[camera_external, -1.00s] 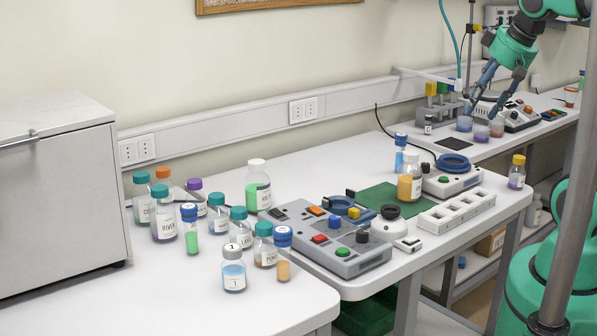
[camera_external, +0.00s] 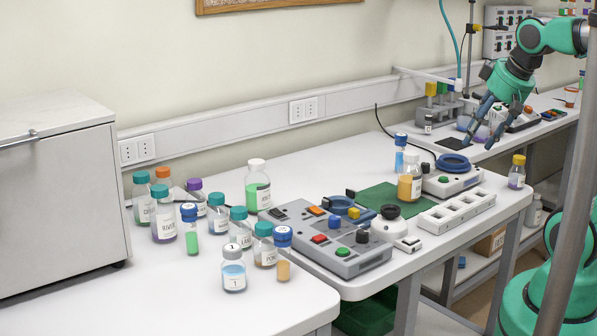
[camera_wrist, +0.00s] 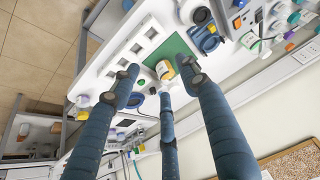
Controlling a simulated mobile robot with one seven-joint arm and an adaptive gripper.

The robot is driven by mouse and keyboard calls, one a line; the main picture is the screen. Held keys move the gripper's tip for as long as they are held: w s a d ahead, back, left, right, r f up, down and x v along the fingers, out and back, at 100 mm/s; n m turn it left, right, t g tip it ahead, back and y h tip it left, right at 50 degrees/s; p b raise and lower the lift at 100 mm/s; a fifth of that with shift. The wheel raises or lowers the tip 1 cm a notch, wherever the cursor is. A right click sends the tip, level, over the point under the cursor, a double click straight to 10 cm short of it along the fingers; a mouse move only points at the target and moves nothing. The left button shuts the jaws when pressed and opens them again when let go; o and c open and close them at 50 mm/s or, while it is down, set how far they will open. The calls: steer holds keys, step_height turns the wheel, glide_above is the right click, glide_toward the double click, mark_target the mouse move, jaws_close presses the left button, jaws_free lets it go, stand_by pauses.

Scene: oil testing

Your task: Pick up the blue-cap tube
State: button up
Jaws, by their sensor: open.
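Several blue-capped tubes show in the external view. One with pale blue liquid (camera_external: 400,153) stands at the back right of the front table, beside an amber bottle (camera_external: 410,178). One with green liquid (camera_external: 190,228) stands among bottles on the left. One with orange liquid (camera_external: 283,255) stands near the front edge. My gripper (camera_external: 483,135) is open and empty above the back bench, to the right of the pale blue tube and apart from it. In the wrist view its three spread fingers (camera_wrist: 160,88) hang over the table, and the amber bottle (camera_wrist: 164,70) shows between them.
Teal-capped bottles (camera_external: 239,228) crowd the left of the table. A grey button box (camera_external: 345,258), a white slotted rack (camera_external: 456,212) and a device with a blue ring (camera_external: 452,178) stand on the right. Beakers stand near my fingers on the back bench. The table's front left is clear.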

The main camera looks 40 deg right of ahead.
steer(key=shift+o, duration=0.2)
steer(key=shift+w, duration=0.1)
stand_by(0.4)
steer(key=w+d+r+m+g+p, duration=0.1)
steer(key=w+r+p, duration=0.2)
steer(key=w, duration=0.3)
steer(key=w+d+r+p, duration=0.2)
steer(key=w+r, duration=0.1)
steer(key=w, duration=0.2)
steer(key=m+g+p, duration=0.4)
steer(key=g+p, duration=0.1)
steer(key=p, duration=1)
glide_above(400, 134)
steer(key=f, duration=1.5)
steer(key=shift+s+a+f, duration=0.15)
steer(key=shift+a+f, duration=0.05)
steer(key=shift+f, duration=0.1)
steer(key=shift+d+f, duration=0.2)
steer(key=shift+f, duration=0.15)
